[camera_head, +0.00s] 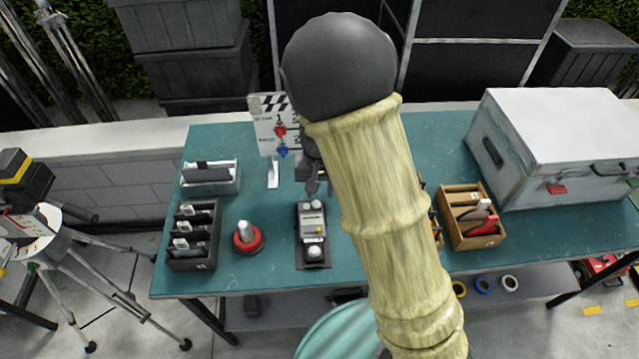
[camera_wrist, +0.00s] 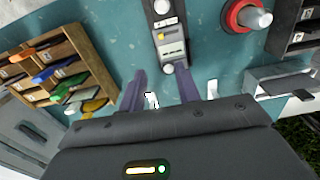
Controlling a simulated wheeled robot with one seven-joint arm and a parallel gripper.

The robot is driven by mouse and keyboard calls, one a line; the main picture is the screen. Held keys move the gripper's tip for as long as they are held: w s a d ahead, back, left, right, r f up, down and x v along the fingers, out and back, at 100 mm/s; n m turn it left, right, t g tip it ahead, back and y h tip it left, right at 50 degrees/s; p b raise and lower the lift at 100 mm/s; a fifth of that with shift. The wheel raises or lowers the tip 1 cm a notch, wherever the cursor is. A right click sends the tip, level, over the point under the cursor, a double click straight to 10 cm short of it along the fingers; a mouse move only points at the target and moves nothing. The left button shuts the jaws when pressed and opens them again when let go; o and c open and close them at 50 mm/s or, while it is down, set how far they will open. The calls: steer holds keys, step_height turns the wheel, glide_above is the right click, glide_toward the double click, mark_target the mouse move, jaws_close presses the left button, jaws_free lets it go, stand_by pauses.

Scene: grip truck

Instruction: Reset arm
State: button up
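My gripper shows at the bottom of the wrist view (camera_wrist: 162,84), with its two dark purple fingers spread apart. No object is clearly held between them; a small white piece shows in the gap, and I cannot tell what it is. In the head view my gripper (camera_head: 318,184) is above the teal table, mostly hidden behind my own arm. The device also shows in the wrist view (camera_wrist: 172,45), beyond the fingertips.
On the teal table (camera_head: 262,268) are a black slotted box (camera_head: 208,262), a grey tray (camera_head: 230,187), a red-based knob (camera_head: 248,240), a clapperboard (camera_head: 270,118), a wooden organiser (camera_head: 455,238) and a large white case (camera_head: 560,140). A tripod (camera_head: 75,265) stands left.

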steer(key=s+d+r+t, duration=0.2)
steer(key=s+d+r, duration=0.5)
steer(key=s+d, duration=0.5)
steer(key=shift+d+r+t, duration=0.3)
steer(key=shift+d+r, duration=0.05)
steer(key=shift+d, duration=0.25)
steer(key=shift+w, duration=0.1)
stand_by(0.8)
